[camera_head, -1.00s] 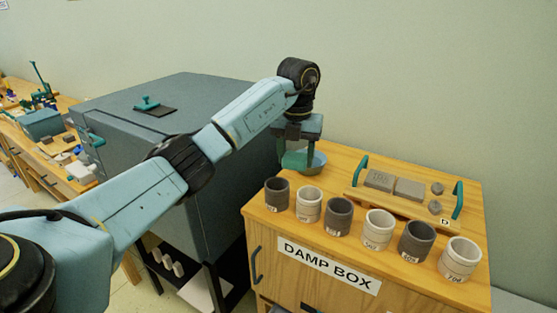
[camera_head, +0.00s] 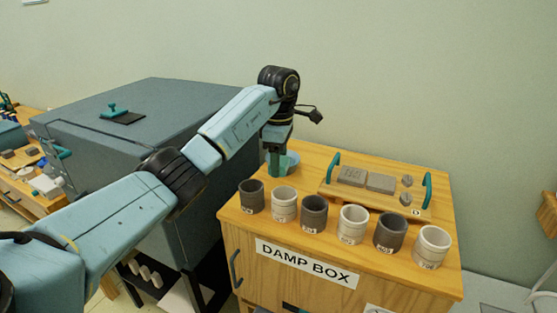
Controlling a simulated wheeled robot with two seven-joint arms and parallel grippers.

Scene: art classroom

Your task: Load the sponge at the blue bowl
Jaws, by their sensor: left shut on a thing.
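The light blue bowl (camera_head: 293,158) stands at the back left of the wooden damp box top, partly hidden by my left gripper. My left gripper (camera_head: 277,172) points down at the bowl, its teal fingers overlapping the bowl's left side in the picture. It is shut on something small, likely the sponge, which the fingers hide. I cannot tell whether the fingertips are inside the bowl or just in front of it. My right gripper is out of view.
Several dark and pale cups (camera_head: 314,214) line the front of the damp box (camera_head: 308,263). A wooden tray (camera_head: 385,201) with teal handles and grey blocks lies behind them. A large grey cabinet (camera_head: 150,140) stands on the left, and the wall is close behind.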

